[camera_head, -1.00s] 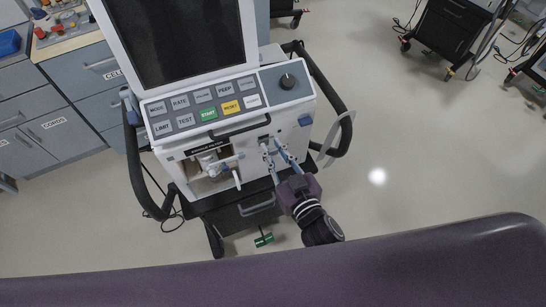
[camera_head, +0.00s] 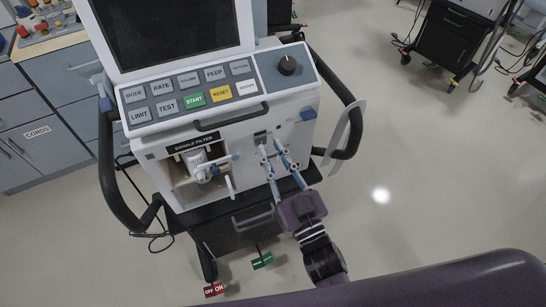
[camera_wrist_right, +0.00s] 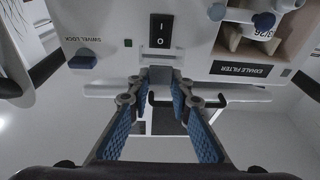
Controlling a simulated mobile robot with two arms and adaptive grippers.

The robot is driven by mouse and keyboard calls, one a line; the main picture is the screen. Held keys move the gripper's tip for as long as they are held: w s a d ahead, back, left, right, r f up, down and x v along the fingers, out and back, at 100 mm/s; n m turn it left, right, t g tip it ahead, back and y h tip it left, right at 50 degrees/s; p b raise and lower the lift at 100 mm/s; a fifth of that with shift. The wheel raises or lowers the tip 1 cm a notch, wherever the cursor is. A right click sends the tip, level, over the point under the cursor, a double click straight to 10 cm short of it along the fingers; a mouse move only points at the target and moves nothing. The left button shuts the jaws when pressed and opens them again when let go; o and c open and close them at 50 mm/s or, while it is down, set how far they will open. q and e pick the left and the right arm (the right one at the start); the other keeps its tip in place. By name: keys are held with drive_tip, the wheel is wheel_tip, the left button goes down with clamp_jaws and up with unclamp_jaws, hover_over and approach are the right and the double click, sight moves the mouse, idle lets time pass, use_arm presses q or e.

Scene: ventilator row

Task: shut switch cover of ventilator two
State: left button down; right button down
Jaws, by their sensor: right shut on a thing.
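The ventilator (camera_head: 150,152) stands before me with its black rocker switch (camera_wrist_right: 161,31) uncovered, marked I and O, in the right wrist view. A grey flap that looks like the switch cover (camera_wrist_right: 160,74) sits just below the switch there, between my fingertips. My right gripper (camera_wrist_right: 161,84) is shut on this flap; the fingers hide its sides, so its exact angle is unclear. In the head view my right gripper (camera_head: 270,152) reaches up to the front panel, right of the exhale filter bay. My left gripper is not in view.
The exhale filter bay (camera_head: 181,181) has a white filter and levers close beside my fingers. A blue swivel lock knob (camera_wrist_right: 83,58) is on the other side. Black side handles (camera_head: 352,105) flank the ventilator. A drawer handle (camera_head: 253,218) lies below.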

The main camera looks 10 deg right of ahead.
idle(0.5)
drive_tip(key=c, duration=1.7)
unclamp_jaws()
drive_tip(key=v, duration=1.2)
drive_tip(key=shift+f, duration=0.15)
drive_tip(key=shift+c, duration=0.5)
